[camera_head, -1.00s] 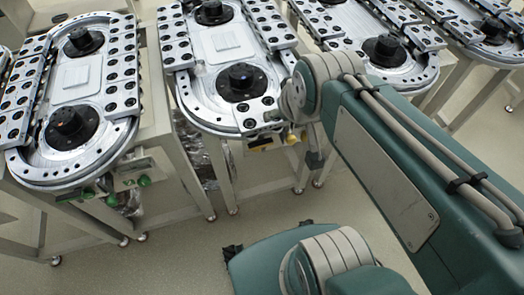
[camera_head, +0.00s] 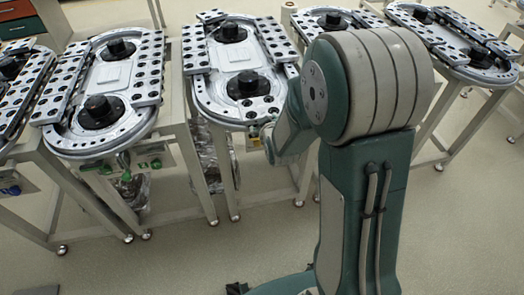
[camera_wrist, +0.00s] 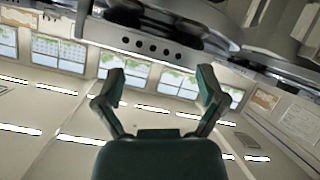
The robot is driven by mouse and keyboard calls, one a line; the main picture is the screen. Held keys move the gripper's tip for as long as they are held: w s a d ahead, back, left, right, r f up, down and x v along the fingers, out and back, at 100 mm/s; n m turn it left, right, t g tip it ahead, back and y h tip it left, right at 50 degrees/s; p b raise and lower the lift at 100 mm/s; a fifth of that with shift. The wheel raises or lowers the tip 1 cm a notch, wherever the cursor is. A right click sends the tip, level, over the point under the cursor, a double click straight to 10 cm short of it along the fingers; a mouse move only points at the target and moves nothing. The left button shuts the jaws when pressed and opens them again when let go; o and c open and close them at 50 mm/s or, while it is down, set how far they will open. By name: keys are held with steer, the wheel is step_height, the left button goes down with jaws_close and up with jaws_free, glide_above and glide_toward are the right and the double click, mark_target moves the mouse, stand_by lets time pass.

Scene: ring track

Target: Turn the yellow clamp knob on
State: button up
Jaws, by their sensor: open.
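A small yellow part (camera_head: 254,142), which looks like the yellow clamp knob, shows at the front end of the middle ring track (camera_head: 225,112) in the head view, just left of my forearm. It is too small to tell how it is turned. In the wrist view my gripper (camera_wrist: 162,82) has its two fingers spread with nothing between them. The wrist view is roughly upside down, and a ring track edge (camera_wrist: 165,48) crosses its top, beyond the fingertips. The yellow knob does not show there. My arm hides the gripper in the head view.
Another ring track (camera_head: 75,142) with a green knob (camera_head: 156,163) stands to the left. More tracks stand on both sides (camera_head: 470,72). Table legs (camera_head: 200,172) stand below. The floor in front (camera_head: 150,265) is clear. Windows (camera_wrist: 60,50) show in the wrist view.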

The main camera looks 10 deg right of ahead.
step_height(320, 180, down, 9)
steer(key=n+t, duration=0.1)
steer(key=t, duration=0.2)
steer(key=n+t, duration=0.2)
glide_toward(259, 144)
steer(key=w, duration=1.1)
steer(key=shift+f, duration=0.2)
steer(key=c, duration=1.2)
